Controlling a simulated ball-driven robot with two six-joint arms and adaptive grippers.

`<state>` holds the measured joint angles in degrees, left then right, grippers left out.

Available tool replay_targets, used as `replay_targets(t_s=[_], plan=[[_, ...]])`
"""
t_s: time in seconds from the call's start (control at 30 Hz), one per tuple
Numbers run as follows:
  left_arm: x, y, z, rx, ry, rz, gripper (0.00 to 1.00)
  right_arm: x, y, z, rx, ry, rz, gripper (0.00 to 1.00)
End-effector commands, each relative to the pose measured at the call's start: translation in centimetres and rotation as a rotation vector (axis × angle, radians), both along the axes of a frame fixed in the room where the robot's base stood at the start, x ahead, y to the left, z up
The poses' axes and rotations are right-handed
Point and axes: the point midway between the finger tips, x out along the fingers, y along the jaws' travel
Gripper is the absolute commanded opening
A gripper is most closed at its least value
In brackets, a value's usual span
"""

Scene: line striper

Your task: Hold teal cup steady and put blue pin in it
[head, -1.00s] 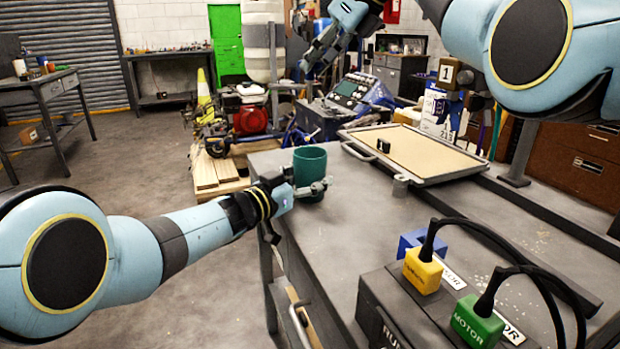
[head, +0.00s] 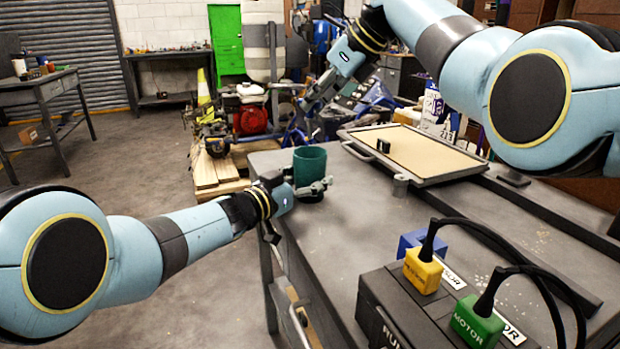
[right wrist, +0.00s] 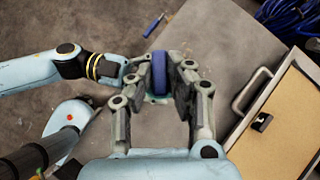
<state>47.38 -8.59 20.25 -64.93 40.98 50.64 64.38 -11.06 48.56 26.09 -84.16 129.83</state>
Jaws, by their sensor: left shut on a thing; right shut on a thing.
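The teal cup (head: 308,163) stands upright near the left edge of the grey bench. My left gripper (head: 318,188) is shut on its lower part from the left. My right gripper (head: 306,106) is above the cup in the head view. In the right wrist view its fingers (right wrist: 172,66) are shut on the blue pin (right wrist: 159,73). Little of the cup shows there, mostly hidden behind the pin and fingers, and my left gripper (right wrist: 123,78) is beside it. I cannot pick out the pin clearly in the head view, and the gap between pin and cup is hard to judge.
A tan-topped tray (head: 430,152) with a small black block (head: 383,146) lies at the back of the bench. A short grey cylinder (head: 400,185) stands by its near corner. Yellow (head: 423,270) and green (head: 478,322) connectors with cables sit at the front. The bench middle is clear.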

Motion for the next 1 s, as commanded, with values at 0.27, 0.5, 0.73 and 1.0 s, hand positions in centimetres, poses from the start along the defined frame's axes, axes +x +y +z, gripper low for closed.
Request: replay_targets(t_s=[0.27,0.5,0.73,1.0], plan=[[0.0,0.0,0.0,0.001,0.001,0.000,0.28,0.0,0.0,-2.0,0.000,0.000,0.000,0.00],[0.0,0.0,0.0,0.001,0.001,0.000,0.28,0.0,0.0,-3.7,0.000,0.000,0.000,0.00],[0.0,0.0,0.0,0.001,0.001,0.000,0.28,0.0,0.0,-5.0,0.000,0.000,0.000,0.00],[0.0,0.0,0.0,0.001,0.001,0.000,0.28,0.0,0.0,-5.2,0.000,0.000,0.000,0.00]])
